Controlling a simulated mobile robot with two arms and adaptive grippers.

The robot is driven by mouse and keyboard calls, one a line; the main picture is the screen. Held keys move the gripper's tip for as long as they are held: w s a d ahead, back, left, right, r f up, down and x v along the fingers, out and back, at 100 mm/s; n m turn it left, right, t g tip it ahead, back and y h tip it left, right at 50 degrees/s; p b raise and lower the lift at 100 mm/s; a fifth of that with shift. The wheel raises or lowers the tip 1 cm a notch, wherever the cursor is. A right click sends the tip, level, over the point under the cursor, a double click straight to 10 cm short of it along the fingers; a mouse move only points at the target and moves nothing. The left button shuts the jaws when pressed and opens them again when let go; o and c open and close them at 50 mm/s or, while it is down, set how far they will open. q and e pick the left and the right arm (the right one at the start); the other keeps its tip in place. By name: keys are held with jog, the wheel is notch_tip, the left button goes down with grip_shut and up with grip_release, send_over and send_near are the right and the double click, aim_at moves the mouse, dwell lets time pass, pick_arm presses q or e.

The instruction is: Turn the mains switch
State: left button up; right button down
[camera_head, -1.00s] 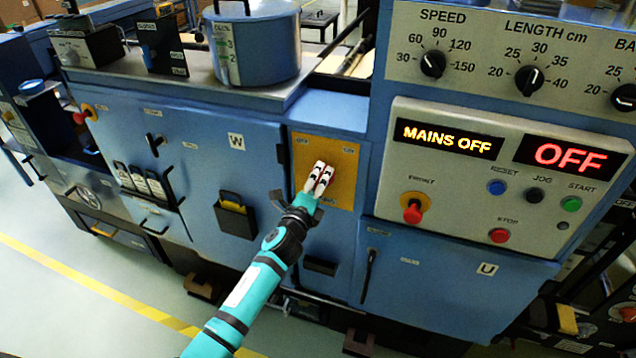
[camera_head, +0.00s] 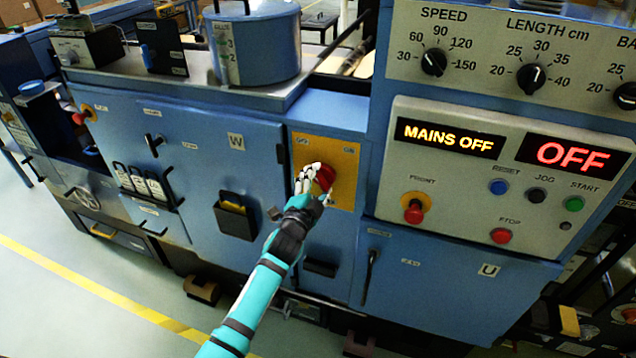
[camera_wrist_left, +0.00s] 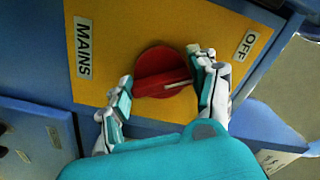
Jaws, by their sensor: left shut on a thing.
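A pale line on the knob points right, below the OFF label (camera_wrist_left: 245,45). The MAINS label (camera_wrist_left: 83,48) is at left. The display (camera_head: 448,138) reads MAINS OFF. My right gripper is not in view.
A control panel (camera_head: 470,215) with buttons and a second display (camera_head: 570,155) reading OFF is right of the switch. A blue pot (camera_head: 255,45) stands on the machine top. A cabinet door marked W (camera_head: 215,165) is at left. Open floor lies in front.

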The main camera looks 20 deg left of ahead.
pick_arm(q)
jog(key=shift+f+n, duration=0.3)
jog(key=shift+n, duration=0.8)
jog(key=shift+s, duration=0.1)
jog(key=o, duration=0.9)
jog(key=shift+o, duration=1.4)
jog(key=shift+r, duration=0.15)
jog(key=s, duration=1.2)
jog(key=shift+a, duration=0.2)
